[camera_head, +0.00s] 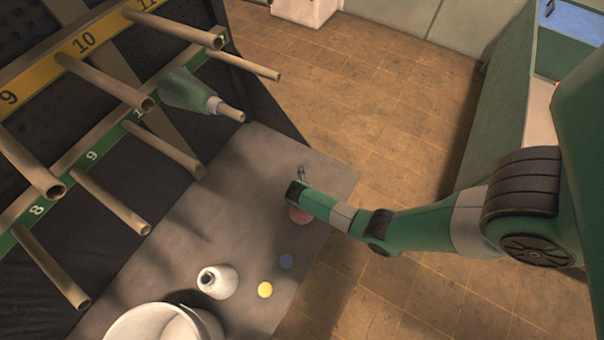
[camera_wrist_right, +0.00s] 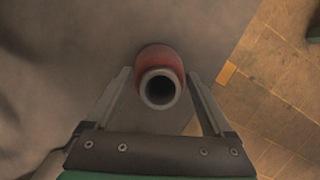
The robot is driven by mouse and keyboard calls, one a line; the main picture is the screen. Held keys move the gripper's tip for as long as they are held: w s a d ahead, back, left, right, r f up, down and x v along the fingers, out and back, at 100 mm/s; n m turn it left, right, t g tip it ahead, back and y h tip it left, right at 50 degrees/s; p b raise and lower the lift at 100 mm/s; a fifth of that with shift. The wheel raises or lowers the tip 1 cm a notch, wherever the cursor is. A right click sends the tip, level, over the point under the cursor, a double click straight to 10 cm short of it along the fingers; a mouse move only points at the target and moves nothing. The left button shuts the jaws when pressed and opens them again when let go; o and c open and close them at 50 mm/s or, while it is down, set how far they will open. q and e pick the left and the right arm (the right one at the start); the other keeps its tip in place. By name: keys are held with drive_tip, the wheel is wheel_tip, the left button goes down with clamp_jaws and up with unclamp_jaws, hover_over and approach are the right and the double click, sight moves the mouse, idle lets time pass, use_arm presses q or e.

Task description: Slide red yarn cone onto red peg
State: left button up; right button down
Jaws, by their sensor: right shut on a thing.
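The red yarn cone (camera_wrist_right: 172,58) is in the right wrist view, seen end-on with its pale hollow tip towards the camera. My right gripper (camera_wrist_right: 159,76) has one finger on each side of it and is shut on it. In the head view a bit of the red cone (camera_head: 300,216) shows under my right forearm, over or on the grey table (camera_head: 325,180); I cannot tell if it touches. The fingers are mostly hidden there. No red-marked peg shows; the rack's visible bands are yellow and green. My left gripper is not in view.
A rack of long beige pegs (camera_head: 108,205) juts out at left, with a green cone (camera_head: 190,92) on one peg. A white cone (camera_head: 218,281), a yellow disc (camera_head: 265,289), a blue disc (camera_head: 286,261) and a white bucket (camera_head: 150,325) are on the table.

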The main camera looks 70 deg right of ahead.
drive_tip(key=shift+r, duration=0.15)
drive_tip(key=w+a+r+p, duration=0.1)
drive_tip(key=a+r+p, duration=1)
drive_tip(key=a, duration=0.3)
drive_tip(key=shift+r, duration=0.95)
